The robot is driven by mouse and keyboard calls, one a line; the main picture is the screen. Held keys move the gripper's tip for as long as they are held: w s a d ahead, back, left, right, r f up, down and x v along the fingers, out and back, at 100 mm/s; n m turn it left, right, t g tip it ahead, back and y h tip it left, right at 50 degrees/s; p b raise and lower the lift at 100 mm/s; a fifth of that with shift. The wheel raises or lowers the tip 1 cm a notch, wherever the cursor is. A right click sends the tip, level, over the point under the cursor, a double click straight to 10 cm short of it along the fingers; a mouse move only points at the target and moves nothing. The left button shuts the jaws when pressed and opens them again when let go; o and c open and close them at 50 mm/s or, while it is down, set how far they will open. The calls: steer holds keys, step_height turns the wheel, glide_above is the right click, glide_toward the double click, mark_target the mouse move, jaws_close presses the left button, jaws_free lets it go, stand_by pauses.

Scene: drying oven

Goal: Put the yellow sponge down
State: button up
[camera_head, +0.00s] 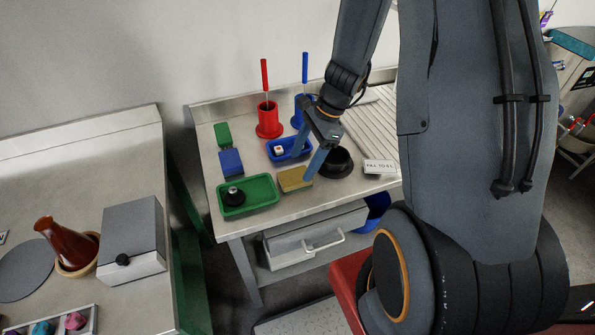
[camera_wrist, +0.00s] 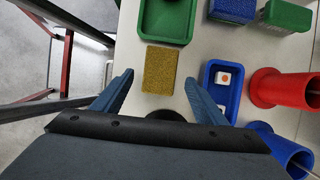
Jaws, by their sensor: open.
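The yellow sponge (camera_head: 294,179) lies on the metal table, just right of the green tray and near the table's front edge. In the wrist view the sponge (camera_wrist: 160,70) lies flat ahead of the fingertips, between their lines. My gripper (camera_head: 306,162) is open above the table beside the sponge. In the wrist view the two blue fingers of my gripper (camera_wrist: 158,85) are spread wide with nothing between them. I cannot tell the exact height of the fingertips above the table.
A green tray (camera_head: 263,206) holds a black knobbed object. A blue tray (camera_head: 273,155) holds a small white block.

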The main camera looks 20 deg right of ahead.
steer(key=v, duration=0.5)
steer(key=s+a+r+n+t+h, duration=0.1)
steer(key=s+r+n, duration=0.3)
steer(key=n, duration=0.5)
steer(key=s+a+r+n+h, duration=0.3)
steer(key=s+a+r+n, duration=0.1)
steer(key=n, duration=0.5)
steer(key=shift+s+t+h+b, duration=0.3)
steer(key=shift+s+t+b, duration=0.1)
steer(key=shift+s, duration=0.3)
step_height(320, 180, down, 2)
steer(key=shift+f+b, duration=0.1)
steer(key=shift+b, duration=0.75)
